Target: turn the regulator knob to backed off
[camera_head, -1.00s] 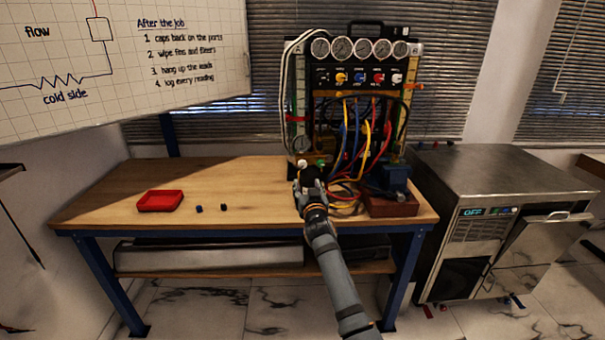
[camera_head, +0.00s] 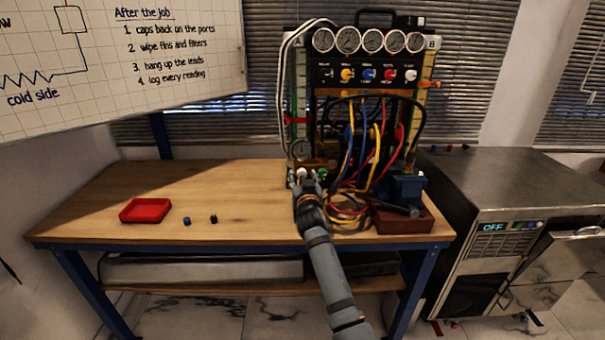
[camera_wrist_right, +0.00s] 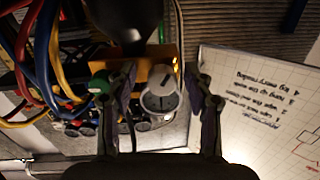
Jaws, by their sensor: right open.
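A pale grey round knob (camera_wrist_right: 159,97) with a light mark on its face shows in the right wrist view, in front of a brass-coloured block (camera_wrist_right: 155,74); I take it for the regulator knob. It also shows as a small pale spot in the head view (camera_head: 301,173), low on the left of the gauge rig (camera_head: 326,75). My right gripper (camera_head: 309,185) is at the rig's lower left. In the wrist view its open fingers (camera_wrist_right: 161,88) stand on either side of the knob; contact cannot be told. My left gripper is not in view.
A green knob (camera_wrist_right: 99,84) sits close beside one finger. Coloured hoses (camera_head: 375,155) hang right of my gripper. A blue vise (camera_head: 406,188) stands at the bench's right. A red tray (camera_head: 146,210) and two small dark caps lie left. The bench's left is largely clear.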

